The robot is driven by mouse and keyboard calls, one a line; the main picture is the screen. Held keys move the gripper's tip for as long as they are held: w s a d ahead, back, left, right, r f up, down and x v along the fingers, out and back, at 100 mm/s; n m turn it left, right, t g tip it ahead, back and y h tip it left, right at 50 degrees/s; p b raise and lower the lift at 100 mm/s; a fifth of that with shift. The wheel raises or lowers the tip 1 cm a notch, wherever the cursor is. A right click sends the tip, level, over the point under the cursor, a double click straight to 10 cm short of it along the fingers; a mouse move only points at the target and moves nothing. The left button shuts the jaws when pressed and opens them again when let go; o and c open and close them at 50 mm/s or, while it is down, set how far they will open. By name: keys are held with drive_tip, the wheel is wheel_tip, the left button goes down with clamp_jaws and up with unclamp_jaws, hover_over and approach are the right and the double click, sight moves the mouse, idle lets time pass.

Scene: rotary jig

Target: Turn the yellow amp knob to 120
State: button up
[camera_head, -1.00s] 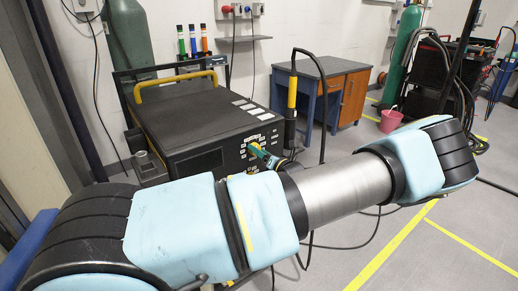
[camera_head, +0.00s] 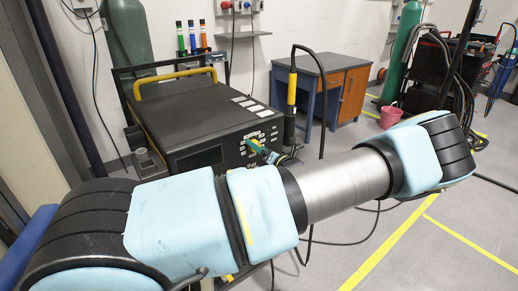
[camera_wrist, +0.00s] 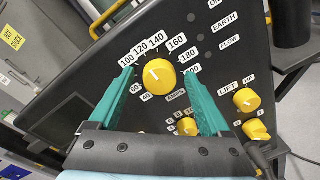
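The yellow amp knob (camera_wrist: 159,75) sits on the black panel of the welding machine (camera_head: 195,115), above the AMPS label. Printed numbers ring it, with 120 (camera_wrist: 140,48) to its upper left. A short white mark on its face points up and left, roughly towards 100 to 120; the exact reading is too small to tell. My gripper (camera_wrist: 158,78) has two teal fingers, spread apart with the knob between them. Gaps show on both sides, and neither finger visibly touches it. In the head view my gripper (camera_head: 258,149) is at the panel, and it hides the knob.
Other yellow knobs, one by the LIFT label (camera_wrist: 247,100) and one below AMPS (camera_wrist: 187,126), sit close to the fingers. A black torch with a yellow band (camera_head: 291,90) stands right of the machine. A desk (camera_head: 340,75) and pink bucket (camera_head: 390,117) stand behind.

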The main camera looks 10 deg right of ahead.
drive_tip(key=shift+s, duration=0.1)
drive_tip(key=b+v, duration=0.3)
drive_tip(key=v, duration=0.7)
drive_tip(key=shift+s+d, duration=0.2)
drive_tip(key=shift+s, duration=0.1)
drive_tip(key=s+a+f+n+g+y, duration=0.1)
drive_tip(key=s+a+n+g, duration=0.2)
drive_tip(key=a+n+g, duration=0.45)
drive_tip(key=s+a+f+n+g+y, duration=0.1)
drive_tip(key=s+a+n+g, duration=0.3)
drive_tip(key=a+n, duration=0.65)
drive_tip(key=s+a+r+n+g+h, duration=0.1)
drive_tip(key=s+a+r+n+h, duration=0.1)
drive_tip(key=n, duration=0.8)
drive_tip(key=s+a+r+n+g+h, duration=0.2)
drive_tip(key=s+a+r+n+h, duration=0.1)
drive_tip(key=a+r+n+h, duration=0.2)
wheel_tip(320, 180, up, 5)
drive_tip(key=n+h, duration=0.2)
drive_tip(key=n, duration=0.2)
drive_tip(key=shift+s+a+f+n, duration=0.15)
drive_tip(key=shift+a+n, duration=0.15)
drive_tip(key=shift+n, duration=0.1)
